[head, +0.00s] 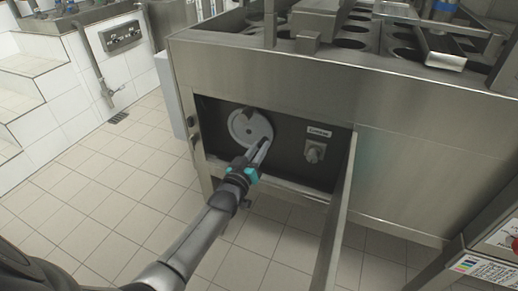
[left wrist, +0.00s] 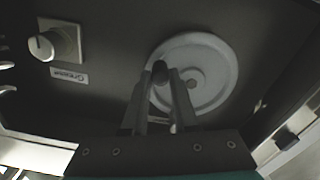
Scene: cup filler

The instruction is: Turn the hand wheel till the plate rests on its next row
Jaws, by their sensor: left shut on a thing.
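The pale round hand wheel (head: 240,122) sits upright in the dark open recess on the front of the steel machine. It also shows in the left wrist view (left wrist: 215,58). My left gripper (head: 264,146) reaches it from below at its lower right side. In the left wrist view my left gripper (left wrist: 164,75) is shut on the wheel's dark handle knob (left wrist: 160,68), near the rim. The machine's top (head: 352,43) shows rows of round openings; I cannot tell which row any plate rests on. My right gripper is not in view.
A labelled grey rotary knob (head: 314,152) sits right of the wheel. The open door (head: 338,215) stands out from the recess's right edge. A control panel (head: 497,245) is at the lower right. Tiled floor (head: 90,185) is clear at the left.

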